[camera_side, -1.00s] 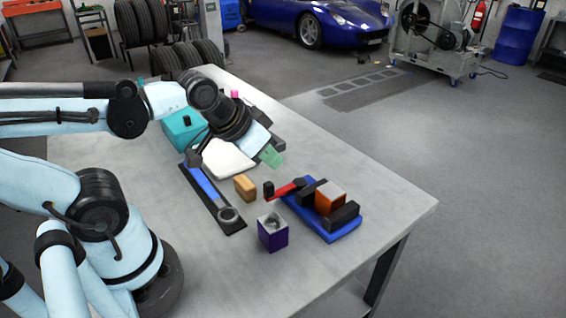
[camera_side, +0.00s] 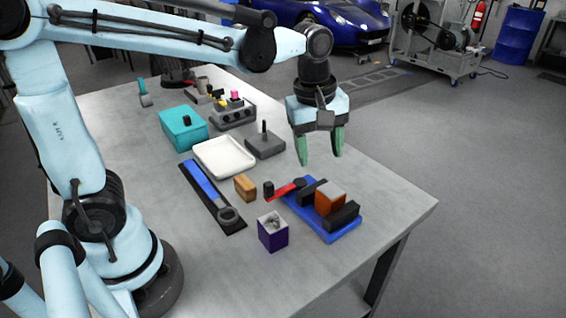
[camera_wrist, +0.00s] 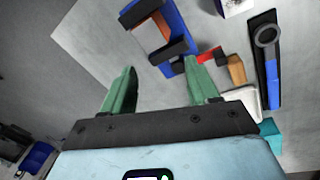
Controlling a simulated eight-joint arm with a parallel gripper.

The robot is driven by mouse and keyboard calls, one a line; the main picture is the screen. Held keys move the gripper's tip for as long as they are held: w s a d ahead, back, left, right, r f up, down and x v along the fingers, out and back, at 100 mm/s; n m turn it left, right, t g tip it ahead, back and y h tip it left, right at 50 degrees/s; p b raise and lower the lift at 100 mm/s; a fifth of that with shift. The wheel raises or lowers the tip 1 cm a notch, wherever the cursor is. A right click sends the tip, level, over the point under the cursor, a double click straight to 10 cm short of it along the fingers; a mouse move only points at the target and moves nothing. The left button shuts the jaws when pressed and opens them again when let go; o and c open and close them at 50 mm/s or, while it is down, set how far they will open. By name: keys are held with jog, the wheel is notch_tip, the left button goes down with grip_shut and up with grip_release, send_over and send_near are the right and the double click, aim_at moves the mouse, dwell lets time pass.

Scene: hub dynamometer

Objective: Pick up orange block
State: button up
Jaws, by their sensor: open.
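The orange block (camera_side: 329,198) sits on the blue base (camera_side: 333,232) between two black blocks, near the right part of the table. Its top looks greyish. My gripper (camera_side: 320,161) is open and empty, pointing down, above and behind the blue base. In the wrist view the green fingers of my gripper (camera_wrist: 160,95) are spread apart, and the orange block (camera_wrist: 162,26) shows beyond them near the top, partly between the black blocks.
A red-handled lever (camera_side: 285,190) adjoins the blue base. The table's right corner is clear.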

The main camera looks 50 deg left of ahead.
aim_at(331, 190)
jog(key=w+n, duration=0.1)
jog(key=d+n+g, duration=0.1)
jog(key=n, duration=0.1)
jog(key=shift+w+d+f, duration=0.25)
jog(key=shift+w+f, duration=0.15)
jog(key=shift+w+d+f+n+g, duration=0.3)
jog(key=shift+f+n+g, duration=0.1)
jog(key=shift+n, duration=0.3)
jog(key=shift+f, duration=4.35)
jog(key=c, duration=0.6)
jog(key=shift+r, duration=4)
jog(key=shift+c, duration=0.2)
